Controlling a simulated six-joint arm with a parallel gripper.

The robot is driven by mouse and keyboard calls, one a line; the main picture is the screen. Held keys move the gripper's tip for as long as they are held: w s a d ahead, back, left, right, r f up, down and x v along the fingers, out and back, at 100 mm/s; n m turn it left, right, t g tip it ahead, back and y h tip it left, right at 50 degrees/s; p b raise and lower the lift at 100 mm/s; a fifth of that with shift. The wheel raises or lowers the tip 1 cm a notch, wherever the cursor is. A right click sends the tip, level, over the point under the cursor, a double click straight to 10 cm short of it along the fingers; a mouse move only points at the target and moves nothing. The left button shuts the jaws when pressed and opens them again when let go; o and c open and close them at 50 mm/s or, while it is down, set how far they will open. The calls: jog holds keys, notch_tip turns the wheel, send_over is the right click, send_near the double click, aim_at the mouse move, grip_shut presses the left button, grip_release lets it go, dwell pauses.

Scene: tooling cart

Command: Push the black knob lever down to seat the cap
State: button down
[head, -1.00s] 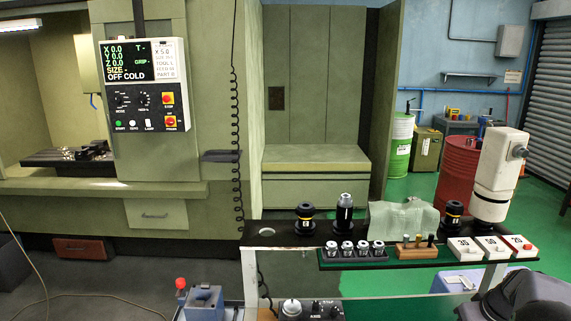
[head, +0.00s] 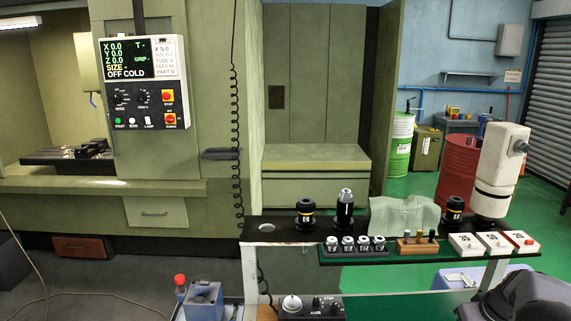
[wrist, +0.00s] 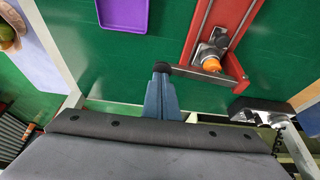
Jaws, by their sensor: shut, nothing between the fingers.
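In the wrist view, a red press frame (wrist: 198,28) lies over the green surface. An orange cap (wrist: 211,65) sits at a grey metal fitting on it. A flat grey lever (wrist: 205,75) runs left from the frame, past the cap, to a black knob (wrist: 162,67). My gripper (wrist: 161,80) has its blue fingers together and empty, with their tips right at the knob. I cannot tell whether they touch it. How far the cap is seated cannot be told. The press and my fingers do not show in the head view.
A purple tray (wrist: 123,12) lies at the top of the wrist view, with green surface free between it and the press. In the head view, a rack of collets (head: 356,246), labelled white boxes (head: 496,243) and black tool holders (head: 305,215) stand along the cart.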

jog(key=shift+s+f+b, duration=0.1)
jog(key=shift+f+b, duration=0.75)
jog(key=shift+f, duration=0.2)
dwell(1.4)
jog(key=shift+r+p, duration=2.8)
jog(key=shift+r, duration=1.35)
